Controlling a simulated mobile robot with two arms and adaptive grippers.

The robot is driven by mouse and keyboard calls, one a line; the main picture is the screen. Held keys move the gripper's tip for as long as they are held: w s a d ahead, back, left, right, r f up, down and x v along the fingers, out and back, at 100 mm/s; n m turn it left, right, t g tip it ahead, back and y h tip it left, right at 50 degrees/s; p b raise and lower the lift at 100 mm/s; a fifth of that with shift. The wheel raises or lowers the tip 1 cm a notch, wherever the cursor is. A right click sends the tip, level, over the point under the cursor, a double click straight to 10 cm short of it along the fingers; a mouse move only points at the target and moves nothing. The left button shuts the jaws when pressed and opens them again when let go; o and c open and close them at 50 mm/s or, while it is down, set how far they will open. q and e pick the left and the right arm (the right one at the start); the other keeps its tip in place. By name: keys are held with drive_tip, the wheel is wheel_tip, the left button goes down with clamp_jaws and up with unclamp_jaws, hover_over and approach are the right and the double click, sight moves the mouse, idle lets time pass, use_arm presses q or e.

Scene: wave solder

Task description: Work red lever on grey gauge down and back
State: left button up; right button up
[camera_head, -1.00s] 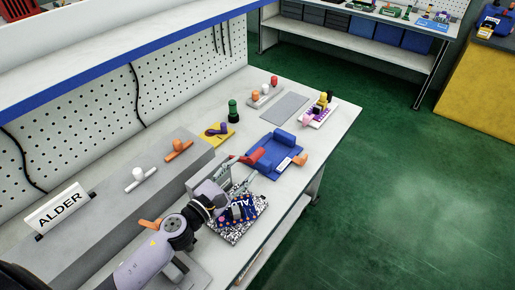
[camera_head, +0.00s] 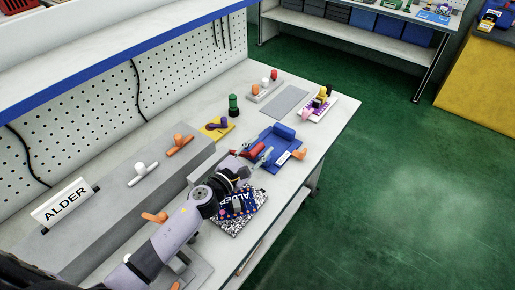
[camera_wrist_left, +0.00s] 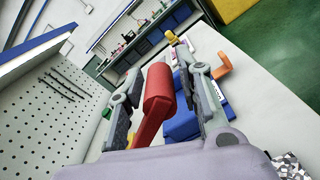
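The red lever (camera_head: 253,153) stands beside the blue fixture's left end in the head view. In the left wrist view its red handle (camera_wrist_left: 157,92) rises between my two fingers. My left gripper (camera_head: 256,156) is open around the lever, with a gap on both sides of the handle; the fingers (camera_wrist_left: 160,95) do not appear to press on it. The gauge body under the lever is largely hidden by my gripper and wrist. My right gripper is not in view.
The blue fixture (camera_head: 266,142) with an orange lever (camera_head: 299,153) lies just beyond. A patterned board (camera_head: 232,224) lies below my left wrist. A yellow plate (camera_head: 211,131) and a green post (camera_head: 233,105) stand behind. A grey ledge (camera_head: 100,215) with levers runs along the left.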

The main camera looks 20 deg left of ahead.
use_arm(q)
clamp_jaws()
idle(0.5)
drive_tip(key=shift+w+a+r+n+p, duration=0.1)
drive_tip(key=shift+a+r+n+p, duration=0.1)
drive_tip(key=shift+r+n+p, duration=0.25)
drive_tip(key=shift+a+r+n, duration=0.15)
drive_tip(key=shift+n, duration=0.2)
drive_tip(key=shift+o, duration=1.4)
unclamp_jaws()
